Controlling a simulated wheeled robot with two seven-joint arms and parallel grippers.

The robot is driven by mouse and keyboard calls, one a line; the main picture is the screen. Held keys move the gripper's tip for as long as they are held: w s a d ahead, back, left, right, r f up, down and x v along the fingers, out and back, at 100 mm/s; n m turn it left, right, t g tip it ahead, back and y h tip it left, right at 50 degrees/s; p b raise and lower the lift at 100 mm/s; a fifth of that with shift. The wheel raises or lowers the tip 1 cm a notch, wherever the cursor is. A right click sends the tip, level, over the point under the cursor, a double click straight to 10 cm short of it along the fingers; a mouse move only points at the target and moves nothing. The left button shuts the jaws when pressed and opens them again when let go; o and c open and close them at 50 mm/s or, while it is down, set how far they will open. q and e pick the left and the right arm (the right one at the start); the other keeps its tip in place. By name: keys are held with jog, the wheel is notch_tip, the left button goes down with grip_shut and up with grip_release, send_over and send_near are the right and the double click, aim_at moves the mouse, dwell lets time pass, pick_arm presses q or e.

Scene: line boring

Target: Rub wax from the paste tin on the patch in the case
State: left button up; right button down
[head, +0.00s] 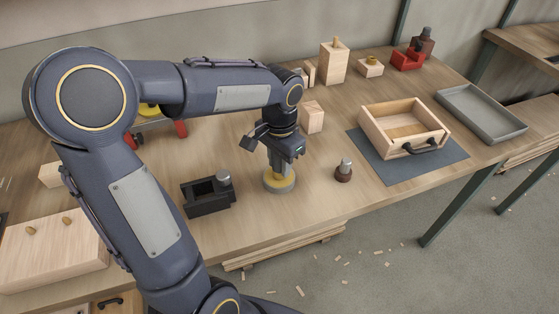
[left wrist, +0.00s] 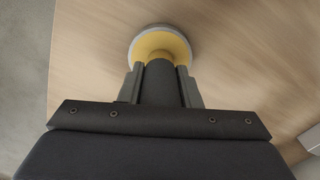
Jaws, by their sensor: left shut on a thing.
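The paste tin (head: 279,185) is a low round grey tin with yellow paste, on the bench near its front edge. It also shows in the left wrist view (left wrist: 183,44). My left gripper (head: 281,160) points down over the tin. It is shut on a dark round handle (left wrist: 160,80), whose yellow lower end (left wrist: 158,52) is at the paste; I cannot tell whether it touches. The case (head: 371,125) is an open pale wooden box with a dark front handle, right of the gripper. Its floor is partly hidden by the walls, and I cannot make out the patch.
A dark mat (head: 373,160) lies under the case. A grey tray (head: 480,112) is to its right. A black holder (head: 207,198) stands left of the tin, and a small brown-based knob piece (head: 344,171) right of it. Wooden blocks (head: 333,62) and a red fixture (head: 406,60) stand behind.

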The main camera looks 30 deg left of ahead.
dwell(0.5)
pick_arm(q)
notch_tip(320, 180, up, 7)
jog(key=p, duration=0.6)
dwell(0.8)
